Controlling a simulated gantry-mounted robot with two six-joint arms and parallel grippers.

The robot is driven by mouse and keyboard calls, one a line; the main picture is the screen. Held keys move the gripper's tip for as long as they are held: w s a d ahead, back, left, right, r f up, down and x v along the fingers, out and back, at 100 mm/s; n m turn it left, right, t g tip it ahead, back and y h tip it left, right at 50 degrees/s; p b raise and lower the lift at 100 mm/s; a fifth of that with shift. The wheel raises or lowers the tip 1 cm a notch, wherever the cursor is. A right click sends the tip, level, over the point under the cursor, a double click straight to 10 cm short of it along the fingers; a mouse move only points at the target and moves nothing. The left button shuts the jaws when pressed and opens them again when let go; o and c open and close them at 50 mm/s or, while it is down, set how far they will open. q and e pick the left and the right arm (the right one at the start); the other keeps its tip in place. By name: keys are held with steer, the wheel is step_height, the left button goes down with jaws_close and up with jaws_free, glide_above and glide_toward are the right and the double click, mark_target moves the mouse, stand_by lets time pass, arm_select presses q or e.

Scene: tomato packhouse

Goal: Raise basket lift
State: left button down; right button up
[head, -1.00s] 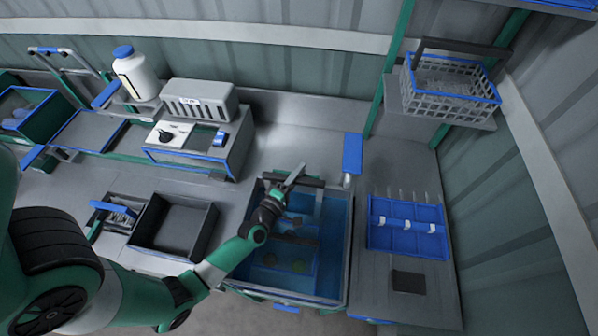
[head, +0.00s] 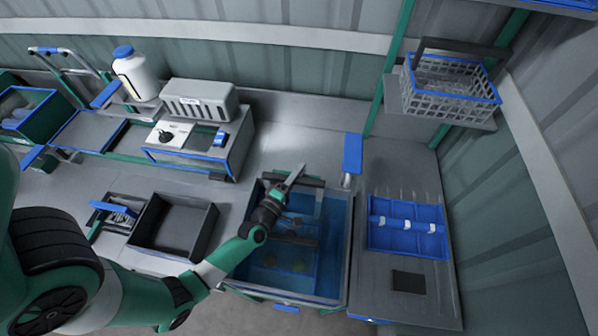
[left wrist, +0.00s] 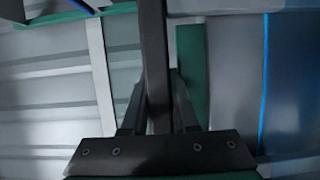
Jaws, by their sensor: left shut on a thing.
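The blue water tank (head: 346,262) stands in the middle of the head view, with a basket frame and a few roundish items dimly visible under the water. My left gripper (head: 283,194) is over the tank's back left part, beside a slanted grey bar (head: 294,178). In the left wrist view, a dark straight bar (left wrist: 154,45) runs between the fingers of my left gripper (left wrist: 157,105), which is shut on it. I take this bar for the basket lift's handle. The gripper and wrist hide part of the tank. My right gripper is not in view.
A counter right of the tank holds a blue divided tray (head: 408,247) and a dark pad (head: 408,282). A blue paddle (head: 352,153) stands behind the tank. An empty dark bin (head: 203,236) is to the left. A grey wire basket (head: 450,100) sits on the upper right shelf.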

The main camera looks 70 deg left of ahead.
arm_select(q)
steer(key=shift+r, duration=0.15)
step_height(320, 180, up, 19)
steer(key=p, duration=1.8)
steer(key=shift+w+r, duration=0.1)
steer(key=c, duration=1)
jaws_free()
steer(key=shift+c, duration=0.2)
steer(key=o, duration=0.4)
steer(key=shift+c, duration=0.2)
steer(key=shift+f, duration=0.2)
steer(key=shift+d, duration=0.1)
